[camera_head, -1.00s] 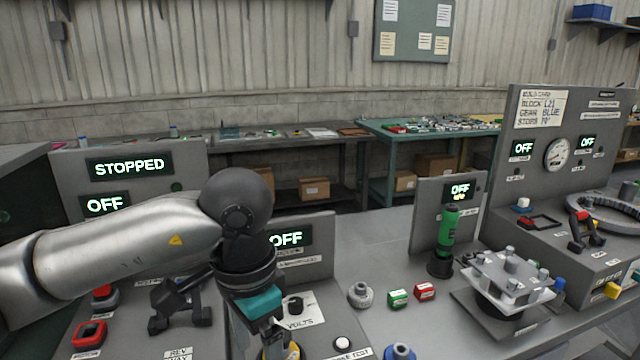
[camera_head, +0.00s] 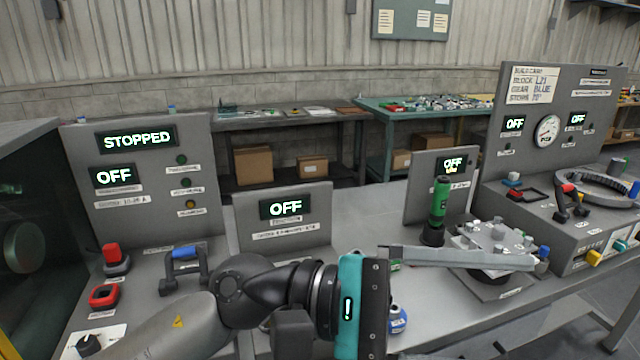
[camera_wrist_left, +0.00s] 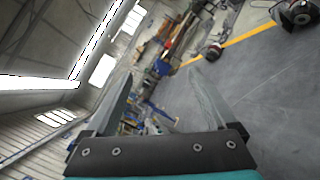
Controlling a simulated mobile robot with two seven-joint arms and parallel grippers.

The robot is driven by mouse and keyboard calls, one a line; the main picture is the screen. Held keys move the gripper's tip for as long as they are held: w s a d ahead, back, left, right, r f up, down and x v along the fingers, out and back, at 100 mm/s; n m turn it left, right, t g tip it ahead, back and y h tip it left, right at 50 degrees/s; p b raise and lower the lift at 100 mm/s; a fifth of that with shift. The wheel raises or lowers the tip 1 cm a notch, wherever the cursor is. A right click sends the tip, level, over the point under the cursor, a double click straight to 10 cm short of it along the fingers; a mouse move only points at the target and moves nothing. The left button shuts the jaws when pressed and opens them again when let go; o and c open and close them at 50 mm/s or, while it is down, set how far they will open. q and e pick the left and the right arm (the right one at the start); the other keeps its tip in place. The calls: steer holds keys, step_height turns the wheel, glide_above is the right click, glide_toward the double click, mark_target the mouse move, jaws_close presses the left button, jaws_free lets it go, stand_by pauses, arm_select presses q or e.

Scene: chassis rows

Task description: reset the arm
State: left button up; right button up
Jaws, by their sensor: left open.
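My left arm comes in from the bottom left of the head view. My left gripper (camera_head: 372,300) points right over the front of the bench, its teal band facing the camera. One long grey finger reaches out toward the white-topped fixture in the picture; the other is mostly cut off at the bottom edge. In the left wrist view the two fingers of the gripper (camera_wrist_left: 162,75) stand wide apart with nothing between them. My right gripper is not in view.
A panel (camera_head: 150,220) reading STOPPED and OFF stands left, with a blue-handled bracket (camera_head: 185,255) before it. A smaller OFF panel (camera_head: 284,228), a green cylinder (camera_head: 440,200) and the white-topped fixture (camera_head: 495,240) stand on the bench. The wrist view shows open floor (camera_wrist_left: 265,85).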

arm_select(q)
steer(key=w+a+r+n+t, duration=0.2)
steer(key=w+a+n+t, duration=0.35)
steer(key=n+t, duration=0.8)
steer(key=w+a+r+n+t, duration=0.35)
steer(key=w+n+t, duration=0.45)
steer(key=n, duration=1)
steer(key=w+a+f+n+y, duration=0.1)
steer(key=a+f+n+y, duration=0.6)
steer(key=f+n+y, duration=0.35)
steer(key=w+a+f+n+y, duration=0.2)
steer(key=a+f+n+y, duration=0.55)
steer(key=f+n, duration=0.45)
steer(key=s+a+f+n+g, duration=0.3)
steer(key=s+f+n+g, duration=0.35)
steer(key=s+f, duration=0.4)
steer(key=s+a+f+n+g, duration=0.3)
steer(key=s+f+n+g, duration=0.35)
steer(key=s+f, duration=0.35)
steer(key=s+f+m+g, duration=0.1)
steer(key=s+f, duration=0.2)
steer(key=f, duration=1.8)
steer(key=s+a+f+g, duration=0.1)
steer(key=s+a+f, duration=0.1)
steer(key=s+f, duration=1)
steer(key=s, duration=0.3)
steer(key=shift+a+f+y, duration=0.25)
steer(key=shift+f+y, duration=0.15)
